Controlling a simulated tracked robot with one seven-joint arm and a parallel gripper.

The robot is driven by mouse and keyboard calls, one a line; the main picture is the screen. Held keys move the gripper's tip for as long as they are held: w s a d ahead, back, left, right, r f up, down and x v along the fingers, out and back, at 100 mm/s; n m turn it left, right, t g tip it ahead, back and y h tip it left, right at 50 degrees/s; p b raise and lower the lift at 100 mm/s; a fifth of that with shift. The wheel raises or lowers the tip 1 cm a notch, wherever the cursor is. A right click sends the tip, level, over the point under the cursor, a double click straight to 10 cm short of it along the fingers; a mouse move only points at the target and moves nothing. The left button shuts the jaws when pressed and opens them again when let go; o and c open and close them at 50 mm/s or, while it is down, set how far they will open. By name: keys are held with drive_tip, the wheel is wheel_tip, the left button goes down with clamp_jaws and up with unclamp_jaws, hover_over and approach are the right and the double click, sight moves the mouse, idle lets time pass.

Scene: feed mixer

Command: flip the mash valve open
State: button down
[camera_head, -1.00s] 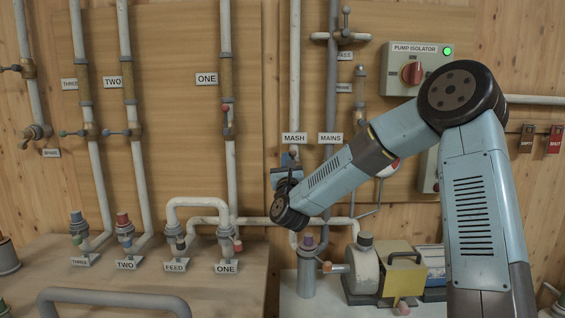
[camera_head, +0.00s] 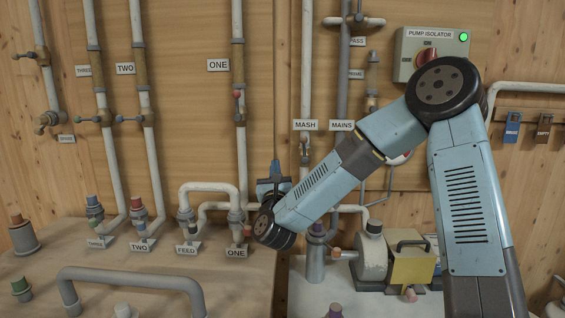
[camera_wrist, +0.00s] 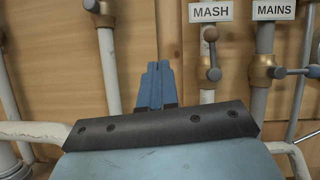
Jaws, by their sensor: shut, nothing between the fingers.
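The mash valve (camera_head: 304,147) sits on the pale pipe just below the MASH label (camera_head: 305,125). In the wrist view the mash valve (camera_wrist: 212,60) shows a short grey lever with a brown knob at its top, roughly in line with the pipe. My gripper (camera_head: 273,166) is left of the mash pipe and lower than the valve. In the wrist view my gripper's blue fingers (camera_wrist: 157,66) are together, pointing up at the wood panel, with nothing between them. They are left of the valve and apart from it. My forearm hides the pipe's lower part in the head view.
The MAINS valve (camera_wrist: 268,70), with a sideways grey lever, is close to the right of the mash valve. Pipe ONE (camera_head: 239,150) stands left of my gripper. A yellow-fronted pump unit (camera_head: 409,268) sits on the bench at lower right. Bare wood panel separates pipe ONE from the mash pipe.

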drive_tip(key=shift+s+a+f, duration=0.15)
drive_tip(key=shift+s+a, duration=0.05)
drive_tip(key=shift+s, duration=0.2)
drive_tip(key=shift+s+a+f, duration=0.1)
drive_tip(key=shift+s+a, duration=0.1)
drive_tip(key=shift+s, duration=0.2)
drive_tip(key=shift+n, duration=0.3)
drive_tip(key=s+d+n+g, duration=0.9)
drive_tip(key=s+d+n, duration=0.4)
drive_tip(key=s+n, duration=0.4)
drive_tip(key=s+d+r+n+g, duration=0.1)
drive_tip(key=s+d+n+g, duration=0.7)
drive_tip(key=s+d+n, duration=0.6)
drive_tip(key=s+n, duration=0.2)
drive_tip(key=s, duration=0.1)
drive_tip(key=shift+n+g, duration=0.4)
